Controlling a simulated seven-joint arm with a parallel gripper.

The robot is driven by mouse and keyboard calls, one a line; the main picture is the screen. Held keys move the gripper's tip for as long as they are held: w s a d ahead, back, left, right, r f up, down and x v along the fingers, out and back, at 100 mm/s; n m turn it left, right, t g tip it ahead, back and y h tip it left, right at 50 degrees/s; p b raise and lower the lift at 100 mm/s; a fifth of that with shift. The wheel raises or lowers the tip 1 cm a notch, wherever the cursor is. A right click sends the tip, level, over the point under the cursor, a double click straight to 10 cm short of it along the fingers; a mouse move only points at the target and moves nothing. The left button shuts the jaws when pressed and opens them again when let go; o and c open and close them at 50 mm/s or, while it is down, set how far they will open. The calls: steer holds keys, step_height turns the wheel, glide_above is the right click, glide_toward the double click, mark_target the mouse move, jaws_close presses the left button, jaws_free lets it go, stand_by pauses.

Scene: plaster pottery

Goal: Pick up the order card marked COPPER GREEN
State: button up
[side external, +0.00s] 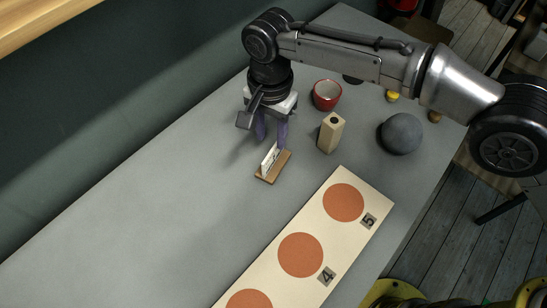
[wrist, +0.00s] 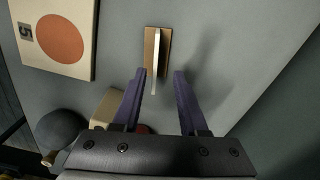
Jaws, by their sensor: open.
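A white card (side external: 269,159) stands upright in a small wooden holder (side external: 268,180) on the grey table; its lettering is too small to read. In the wrist view the card shows edge-on as a thin pale strip (wrist: 155,65) on the brown holder (wrist: 165,42). My gripper (side external: 271,143) is open, with its purple fingers just behind and above the card. In the wrist view the near end of the card lies between the fingertips of the gripper (wrist: 160,75), nearer the left one, with a gap to the right one.
A beige block-shaped vessel (side external: 331,132), a red cup (side external: 327,95) and a dark grey ball (side external: 401,134) stand right of my gripper. A cream board with orange discs and numbers (side external: 322,221) lies in front. The table's left part is clear.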

mark_target(274, 148)
steer(key=shift+s+d+f, duration=0.15)
steer(key=shift+f, duration=1.1)
steer(key=shift+s+d+f, duration=0.1)
steer(key=shift+s+f, duration=0.05)
steer(key=shift+f, duration=1.1)
jaws_close()
